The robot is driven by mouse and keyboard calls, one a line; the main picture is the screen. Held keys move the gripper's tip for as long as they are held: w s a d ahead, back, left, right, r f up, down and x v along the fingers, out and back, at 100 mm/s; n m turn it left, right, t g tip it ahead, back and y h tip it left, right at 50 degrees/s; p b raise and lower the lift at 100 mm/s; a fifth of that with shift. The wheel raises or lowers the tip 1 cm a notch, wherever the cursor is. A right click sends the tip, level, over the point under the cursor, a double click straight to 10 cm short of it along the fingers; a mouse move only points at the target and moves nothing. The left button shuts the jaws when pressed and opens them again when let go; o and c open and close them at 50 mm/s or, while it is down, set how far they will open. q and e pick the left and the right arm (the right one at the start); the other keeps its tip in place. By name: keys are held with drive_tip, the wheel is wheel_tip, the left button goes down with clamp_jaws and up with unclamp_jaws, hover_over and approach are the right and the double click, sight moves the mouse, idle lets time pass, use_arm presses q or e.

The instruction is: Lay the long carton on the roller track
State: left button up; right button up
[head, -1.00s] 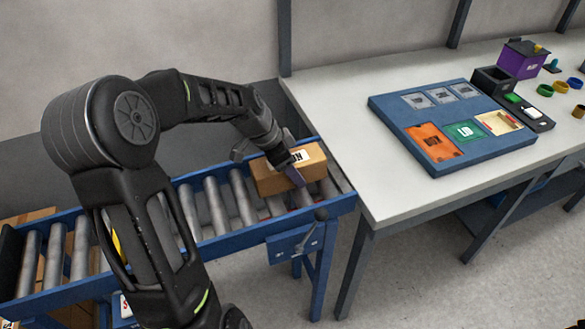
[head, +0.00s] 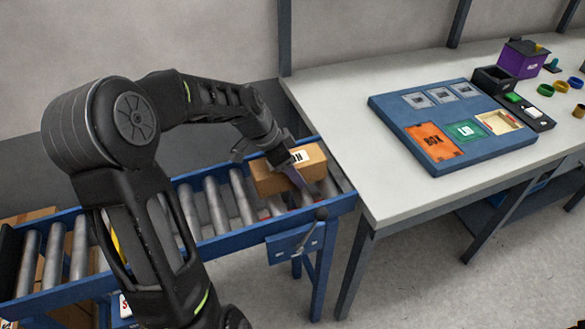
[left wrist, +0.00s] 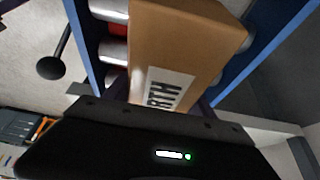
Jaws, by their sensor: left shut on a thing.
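The long carton (head: 271,180) is a brown box with a white printed label. It is at the right end of the roller track (head: 236,197) in the head view, on or just over the rollers; any small gap cannot be told. My left gripper (head: 289,169) is shut on the carton, reaching over it from above. In the left wrist view the carton (left wrist: 184,45) fills the upper middle with its label towards the gripper, and metal rollers show beside it. The dark gripper body covers the carton's near end there. My right gripper is not in view.
A white table (head: 345,120) stands right of the track, with a blue board (head: 400,133) of coloured panels. A purple box (head: 521,60) and several coloured rings are at the back right. A lever (head: 318,222) stands at the track's front side. Rollers left of the carton are bare.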

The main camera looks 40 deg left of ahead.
use_arm(q)
drive_tip(key=o, duration=1.9)
drive_tip(key=v, duration=0.7)
drive_tip(key=shift+s+a+r+b, duration=0.1)
drive_tip(key=shift+s+r+b, duration=0.1)
drive_tip(key=shift+r+b, duration=0.1)
